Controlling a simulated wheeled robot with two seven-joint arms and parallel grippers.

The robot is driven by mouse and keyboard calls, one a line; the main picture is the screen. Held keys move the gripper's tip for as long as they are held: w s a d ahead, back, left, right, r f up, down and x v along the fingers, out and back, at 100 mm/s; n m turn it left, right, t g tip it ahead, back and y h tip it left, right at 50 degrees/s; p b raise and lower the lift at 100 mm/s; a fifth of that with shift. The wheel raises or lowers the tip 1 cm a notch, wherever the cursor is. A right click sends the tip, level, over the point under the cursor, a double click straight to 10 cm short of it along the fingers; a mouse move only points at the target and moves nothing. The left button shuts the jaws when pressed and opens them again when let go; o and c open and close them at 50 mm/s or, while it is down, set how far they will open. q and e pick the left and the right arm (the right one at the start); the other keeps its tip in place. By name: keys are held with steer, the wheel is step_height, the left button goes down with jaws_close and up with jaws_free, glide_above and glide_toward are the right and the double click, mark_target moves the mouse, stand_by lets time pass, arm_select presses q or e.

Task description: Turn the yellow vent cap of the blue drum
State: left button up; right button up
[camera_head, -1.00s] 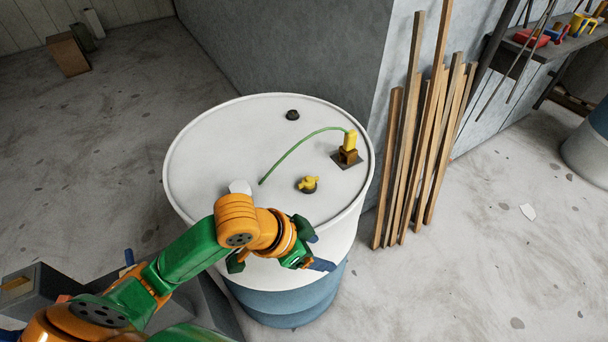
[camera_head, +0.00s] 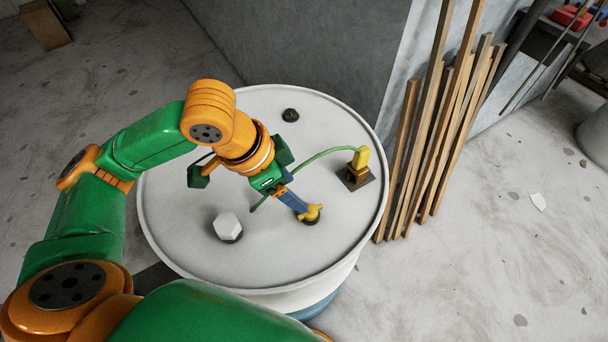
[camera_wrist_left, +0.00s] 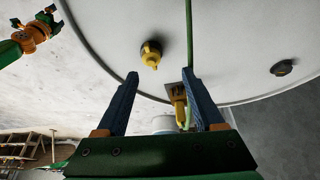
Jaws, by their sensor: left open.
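The yellow vent cap (camera_head: 312,212) sits on a dark base on the white lid of the blue drum (camera_head: 160,215). My left gripper (camera_head: 297,204) is over the lid, with its blue fingers reaching down to the cap in the head view. In the left wrist view the two fingers (camera_wrist_left: 160,75) are apart with nothing held, and the cap (camera_wrist_left: 150,53) is just beyond the tips, near the gap between them. Contact with the cap cannot be told. My right gripper (camera_wrist_left: 33,25) shows small at the upper left of the wrist view, away from the drum; its jaw state is unclear.
A yellow fitting (camera_head: 359,160) with a green hose (camera_head: 325,151) rises close to the right of the cap. A white hexagonal cap (camera_head: 227,226) and a black plug (camera_head: 290,115) are also on the lid. Wooden slats (camera_head: 440,130) lean on the wall to the right.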

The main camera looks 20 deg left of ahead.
mark_target(309, 214)
arm_select(q)
steer(key=d+f, duration=0.1)
steer(key=f, duration=0.2)
steer(key=d+f+b, duration=0.1)
steer(key=f, duration=0.1)
steer(key=shift+s+d, duration=0.3)
steer(key=shift+d, duration=0.05)
steer(key=shift+w+f, duration=0.45)
steer(key=shift+a, duration=0.1)
steer(key=shift+s, duration=0.1)
steer(key=c, duration=0.8)
jaws_close()
arm_select(e)
steer(key=shift+s+d+f, duration=0.3)
steer(key=shift+s+f, duration=0.15)
steer(key=shift+s, duration=0.25)
